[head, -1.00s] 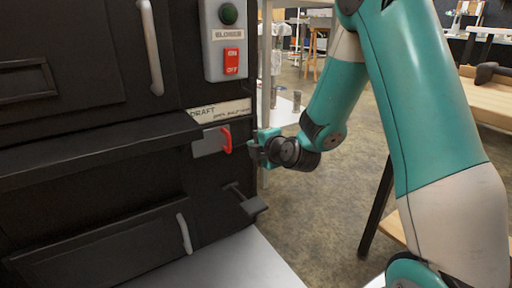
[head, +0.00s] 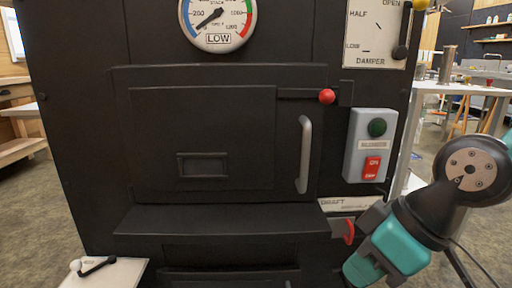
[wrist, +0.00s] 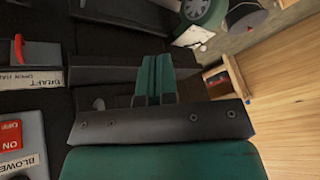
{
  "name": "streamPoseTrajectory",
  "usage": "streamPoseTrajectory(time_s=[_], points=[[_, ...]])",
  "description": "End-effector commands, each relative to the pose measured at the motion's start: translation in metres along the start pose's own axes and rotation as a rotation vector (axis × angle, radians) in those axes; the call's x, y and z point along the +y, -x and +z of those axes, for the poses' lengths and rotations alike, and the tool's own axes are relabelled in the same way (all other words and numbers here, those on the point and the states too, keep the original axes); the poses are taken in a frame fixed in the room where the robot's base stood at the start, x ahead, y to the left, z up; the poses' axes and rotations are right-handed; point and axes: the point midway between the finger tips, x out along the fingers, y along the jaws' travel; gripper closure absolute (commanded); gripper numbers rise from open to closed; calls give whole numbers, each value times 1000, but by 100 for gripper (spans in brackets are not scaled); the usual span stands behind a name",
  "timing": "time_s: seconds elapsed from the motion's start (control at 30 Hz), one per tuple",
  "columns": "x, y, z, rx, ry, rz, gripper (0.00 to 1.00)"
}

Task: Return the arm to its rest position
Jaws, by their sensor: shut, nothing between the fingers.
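My gripper (head: 362,270) shows at the lower right of the head view, at the front right corner of the black evaporator (head: 90,150). Its teal body is just below and beside the red draft handle (head: 349,231); I cannot tell from this view whether they touch. In the wrist view my gripper's teal fingers (wrist: 153,78) are together with nothing between them. There the red draft handle (wrist: 18,50) is off to the left, apart from the fingers. Most of my arm is outside the head view.
A blower box (head: 369,145) with a red switch and a dark green button is above the gripper. The firebox door has a vertical handle (head: 304,154) and a red-knobbed latch (head: 327,96). A damper plate (head: 376,35) and dial gauge (head: 217,22) are higher up. A poker-like tool (head: 92,266) lies lower left.

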Motion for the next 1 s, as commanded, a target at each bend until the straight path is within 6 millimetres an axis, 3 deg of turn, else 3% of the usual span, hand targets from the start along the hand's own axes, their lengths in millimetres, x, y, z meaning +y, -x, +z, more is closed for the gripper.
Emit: streamPoseTrajectory(time_s=[0.03, 0.13, 0.17, 0.47, 1.0], points=[[-22, 28, 3, -61, -59, -20, 100], [-54, 61, 25, -200, -203, -31, 100], [-55, 70, 22, -210, -219, -31, 100], [-70, 150, -22, -205, -218, -32, 100], [-108, 326, -111, -204, -217, -32, 100]])
